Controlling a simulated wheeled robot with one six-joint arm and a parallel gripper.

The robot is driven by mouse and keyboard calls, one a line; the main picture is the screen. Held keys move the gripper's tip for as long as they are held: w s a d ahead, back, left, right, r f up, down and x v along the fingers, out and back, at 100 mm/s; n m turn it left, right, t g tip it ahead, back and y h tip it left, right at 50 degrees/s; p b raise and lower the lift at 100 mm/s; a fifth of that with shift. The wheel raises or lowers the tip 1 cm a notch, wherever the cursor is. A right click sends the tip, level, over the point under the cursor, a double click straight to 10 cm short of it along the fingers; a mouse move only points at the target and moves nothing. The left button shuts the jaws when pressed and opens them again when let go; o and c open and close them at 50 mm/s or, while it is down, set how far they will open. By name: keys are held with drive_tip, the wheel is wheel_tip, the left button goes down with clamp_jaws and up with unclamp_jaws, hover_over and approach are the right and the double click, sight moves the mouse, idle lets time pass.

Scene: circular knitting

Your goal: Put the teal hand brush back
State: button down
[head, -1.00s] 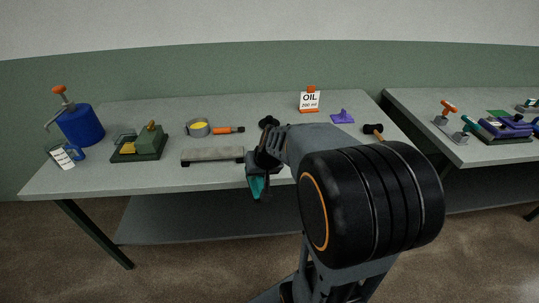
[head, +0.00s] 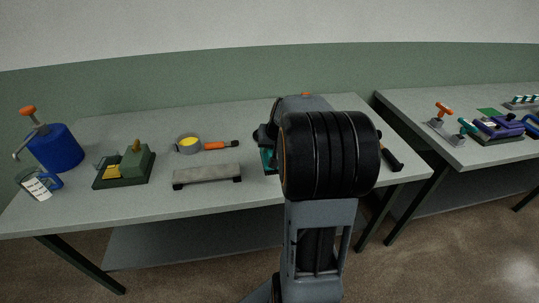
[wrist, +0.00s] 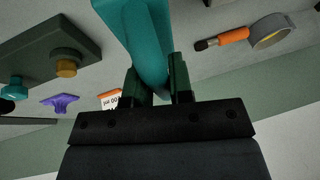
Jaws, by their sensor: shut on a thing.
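My gripper (wrist: 155,78) is shut on the teal hand brush (wrist: 147,35), with its dark fingers on either side of the brush. In the wrist view the brush runs up out of the top edge. In the head view only a teal sliver of the brush (head: 267,160) shows left of my arm, over the right part of the near table; the arm hides the rest. I cannot tell whether the brush touches the tabletop.
On the near table (head: 110,205) stand a long grey block (head: 207,174), a tape ring (head: 187,143), an orange-handled brush (head: 221,145), a green fixture (head: 125,167) and a blue can (head: 57,148). A dark-handled tool (head: 394,160) lies right of my arm. A second table (head: 408,122) stands right.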

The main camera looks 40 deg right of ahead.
drive_tip(key=shift+w+d+f, duration=0.3)
drive_tip(key=shift+w+f, duration=0.05)
drive_tip(key=shift+f, duration=0.2)
drive_tip(key=shift+w+d+f, duration=0.3)
drive_tip(key=shift+d+f, duration=0.05)
drive_tip(key=shift+f, duration=0.25)
drive_tip(key=shift+w+d+f, duration=0.3)
drive_tip(key=shift+w+f, duration=0.05)
drive_tip(key=shift+f, duration=1.7)
drive_tip(key=shift+f, duration=0.1)
drive_tip(key=shift+f, duration=0.15)
drive_tip(key=c, duration=1)
unclamp_jaws()
